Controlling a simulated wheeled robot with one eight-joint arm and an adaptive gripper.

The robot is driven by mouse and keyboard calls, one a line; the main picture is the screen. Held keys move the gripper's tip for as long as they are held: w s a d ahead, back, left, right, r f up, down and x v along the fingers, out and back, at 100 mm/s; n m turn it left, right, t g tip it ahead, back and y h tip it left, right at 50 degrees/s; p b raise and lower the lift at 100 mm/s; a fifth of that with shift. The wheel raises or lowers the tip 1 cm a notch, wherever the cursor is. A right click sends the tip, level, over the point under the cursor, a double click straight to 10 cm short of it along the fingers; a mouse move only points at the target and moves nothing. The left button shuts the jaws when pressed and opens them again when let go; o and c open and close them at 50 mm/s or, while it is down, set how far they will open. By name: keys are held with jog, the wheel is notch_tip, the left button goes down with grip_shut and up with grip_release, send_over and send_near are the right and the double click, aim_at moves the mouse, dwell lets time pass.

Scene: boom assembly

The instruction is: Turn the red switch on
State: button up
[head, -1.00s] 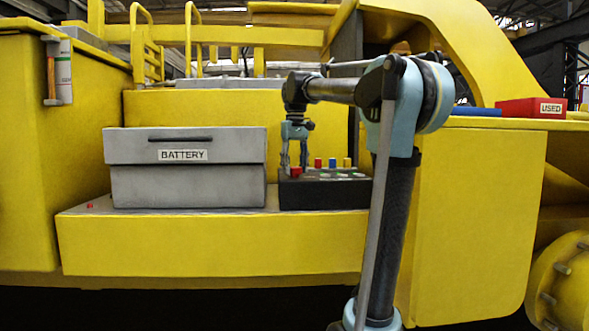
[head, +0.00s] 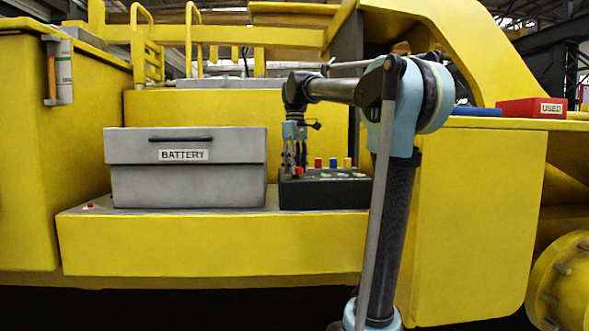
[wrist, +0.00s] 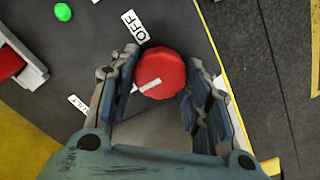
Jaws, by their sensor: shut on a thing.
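The red switch (wrist: 164,72) is a round red knob with a short white mark on its face. It sits on the dark control box (head: 325,192). A white OFF label (wrist: 135,27) lies beside the knob, and another white label (wrist: 78,103), hard to read, is to its lower left. In the head view, the red switch (head: 298,171) is at the box's left end. My gripper (wrist: 163,66) is shut on the knob, a finger on each side; in the head view, my gripper (head: 293,168) points down at the switch, partly in front of it.
A grey BATTERY box (head: 185,183) stands close to the left of the control box. Red, blue and yellow knobs line the box's back, including a blue one (head: 333,163). A red USED box (head: 530,107) is at the right. The yellow ledge (head: 210,242) runs below.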

jog(key=shift+d, duration=0.1)
jog(key=o, duration=1.1)
jog(key=shift+c, duration=0.2)
notch_tip(320, 180, up, 12)
jog(key=shift+f, duration=0.1)
